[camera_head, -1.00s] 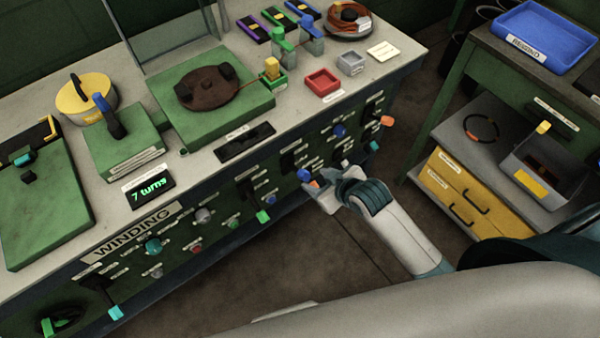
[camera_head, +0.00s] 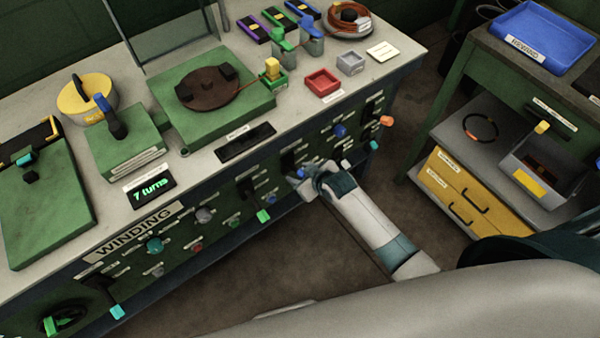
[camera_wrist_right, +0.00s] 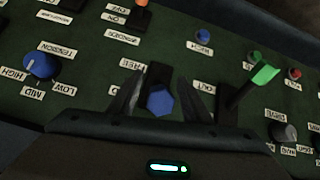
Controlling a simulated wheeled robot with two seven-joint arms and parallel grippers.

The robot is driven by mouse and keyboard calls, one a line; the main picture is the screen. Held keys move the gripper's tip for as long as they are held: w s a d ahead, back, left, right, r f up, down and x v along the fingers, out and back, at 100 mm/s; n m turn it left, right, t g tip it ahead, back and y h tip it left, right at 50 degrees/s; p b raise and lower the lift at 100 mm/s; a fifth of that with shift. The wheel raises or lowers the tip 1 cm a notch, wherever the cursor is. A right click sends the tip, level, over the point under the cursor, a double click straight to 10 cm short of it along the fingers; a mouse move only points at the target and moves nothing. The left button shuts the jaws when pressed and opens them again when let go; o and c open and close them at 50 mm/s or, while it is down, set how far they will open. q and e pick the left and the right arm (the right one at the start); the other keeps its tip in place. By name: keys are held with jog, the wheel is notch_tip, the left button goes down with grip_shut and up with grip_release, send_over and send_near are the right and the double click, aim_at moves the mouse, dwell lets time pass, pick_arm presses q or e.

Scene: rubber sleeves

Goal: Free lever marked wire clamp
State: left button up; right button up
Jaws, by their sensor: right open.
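A lever with a blue end (camera_wrist_right: 160,102) on a black slot plate stands on the green panel, with an inverted label (camera_wrist_right: 130,64) that seems to read FREE beside it. I cannot read a wire clamp label. My right gripper (camera_wrist_right: 165,100) is open, with one finger on each side of the blue end; I cannot tell whether either touches it. In the head view my right gripper (camera_head: 303,178) is at the front panel of the bench and hides part of the levers there. My left gripper is not in view.
A blue tension knob (camera_wrist_right: 40,66), a green lever (camera_wrist_right: 262,76) and an orange-tipped lever (camera_wrist_right: 141,10) are close around the gripper. The winding bench (camera_head: 215,165) carries a green fixture. A shelf unit with yellow drawers (camera_head: 455,190) stands at the right. Open floor lies between.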

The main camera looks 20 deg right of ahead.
jog(key=shift+c, duration=0.4)
grip_shut()
jog(key=shift+f, duration=0.1)
